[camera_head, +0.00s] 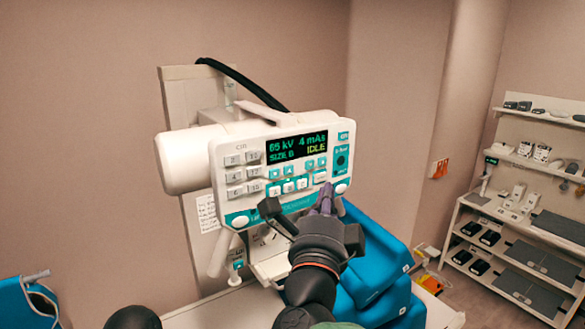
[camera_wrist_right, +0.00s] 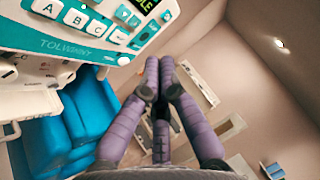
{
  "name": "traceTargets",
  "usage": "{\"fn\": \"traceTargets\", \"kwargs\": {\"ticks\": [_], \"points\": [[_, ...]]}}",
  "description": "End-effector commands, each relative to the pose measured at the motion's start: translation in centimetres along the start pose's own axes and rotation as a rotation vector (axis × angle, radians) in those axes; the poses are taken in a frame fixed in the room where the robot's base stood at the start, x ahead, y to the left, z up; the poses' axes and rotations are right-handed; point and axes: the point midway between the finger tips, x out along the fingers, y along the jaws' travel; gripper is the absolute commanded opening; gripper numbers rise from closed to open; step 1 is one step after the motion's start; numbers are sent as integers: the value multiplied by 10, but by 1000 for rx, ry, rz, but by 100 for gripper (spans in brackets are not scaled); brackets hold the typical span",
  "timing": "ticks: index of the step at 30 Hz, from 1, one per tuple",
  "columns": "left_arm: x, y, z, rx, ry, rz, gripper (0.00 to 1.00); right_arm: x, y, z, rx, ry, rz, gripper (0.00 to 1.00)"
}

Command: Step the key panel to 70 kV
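The key panel (camera_head: 218,190) is a white box with a teal lower band, facing me on a wall-mounted column. Its screen (camera_head: 297,148) reads 65 kV, 4 mAs, SIZE B and IDLE. Grey keys stand at its left, and several small teal and white keys sit below the screen. My right gripper (camera_head: 326,192) is shut and empty, its purple fingertips over the panel's lower right in the head view. In the right wrist view its fingertips (camera_wrist_right: 160,68) meet, beside the panel's edge (camera_wrist_right: 130,45). I cannot tell whether they touch the panel. My left gripper is not in view.
Blue padded cushions (camera_head: 372,262) stand right below the panel. A black cable (camera_head: 240,78) arches behind it. A shelf unit (camera_head: 535,135) with small devices stands at the far right.

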Motion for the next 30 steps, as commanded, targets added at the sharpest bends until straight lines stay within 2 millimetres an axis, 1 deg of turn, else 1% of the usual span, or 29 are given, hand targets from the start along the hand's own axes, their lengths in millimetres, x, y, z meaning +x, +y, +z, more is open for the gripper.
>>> {"fn": "traceTargets", "kwargs": {"ticks": [8, 13, 26, 30], "points": [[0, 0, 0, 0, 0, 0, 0, 0, 1, 0, -2, 0, 1, 0], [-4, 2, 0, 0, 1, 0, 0, 6, 2, 6, -5, 0, 2, 0], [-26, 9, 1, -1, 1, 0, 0, 43, 16, 41, -5, -1, 2, 0], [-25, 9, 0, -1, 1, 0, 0, 52, 22, 50, -3, 0, 1, 0]]}}
